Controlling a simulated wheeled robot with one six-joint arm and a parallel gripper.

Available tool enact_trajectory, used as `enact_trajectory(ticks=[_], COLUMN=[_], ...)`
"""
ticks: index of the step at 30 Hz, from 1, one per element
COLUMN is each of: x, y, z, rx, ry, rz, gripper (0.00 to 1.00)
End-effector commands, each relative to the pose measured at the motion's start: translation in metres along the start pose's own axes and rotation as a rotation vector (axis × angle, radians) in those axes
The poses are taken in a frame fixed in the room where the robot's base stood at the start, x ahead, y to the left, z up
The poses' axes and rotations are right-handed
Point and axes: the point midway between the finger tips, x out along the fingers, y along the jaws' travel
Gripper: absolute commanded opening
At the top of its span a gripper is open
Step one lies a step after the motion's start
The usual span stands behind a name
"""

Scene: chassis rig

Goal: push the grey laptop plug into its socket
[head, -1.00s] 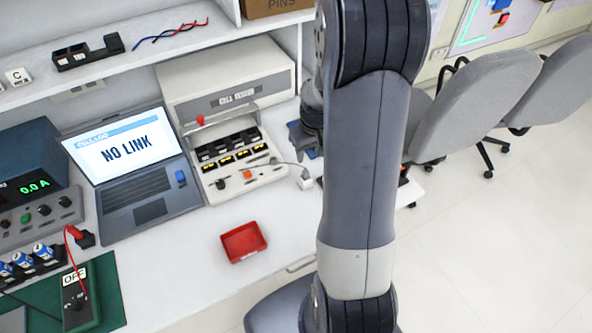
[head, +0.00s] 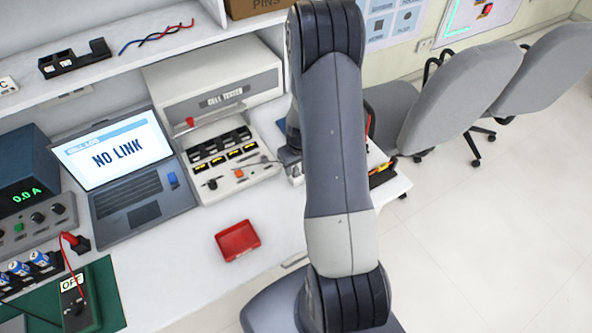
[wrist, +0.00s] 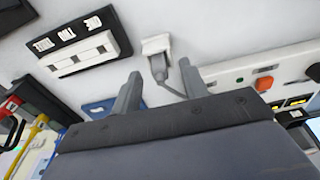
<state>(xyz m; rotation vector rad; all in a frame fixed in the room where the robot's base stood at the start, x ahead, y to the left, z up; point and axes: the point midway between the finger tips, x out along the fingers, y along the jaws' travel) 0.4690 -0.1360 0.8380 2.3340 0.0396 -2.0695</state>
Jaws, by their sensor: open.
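The grey plug (wrist: 158,67) is in the wrist view, up against the white socket block (wrist: 157,43). I cannot tell how deep it sits. Its grey cable (wrist: 174,87) runs off toward the tester. My gripper (wrist: 160,73) is open, with one finger on each side of the plug and gaps between; it does not hold it. In the head view my arm hides the plug and most of my gripper. The laptop (head: 145,215) at left is open, its screen reading "NO LINK".
The cell tester (head: 232,165) stands just left of my gripper. A red tray (head: 238,241) lies on the bench in front. Grey chairs (head: 470,75) stand at right. Bare bench lies around the tray.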

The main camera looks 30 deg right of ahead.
Motion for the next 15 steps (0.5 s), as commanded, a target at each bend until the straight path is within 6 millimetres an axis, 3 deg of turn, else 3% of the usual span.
enact_trajectory(ticks=[11,15], x=[0.0077,0.0076], y=[0.0000,0.0000], z=[0.0001,0.0002], rx=[-0.001,-0.001], ry=[0.001,0.001], rz=[0.000,0.001], gripper=[0.42,0.30])
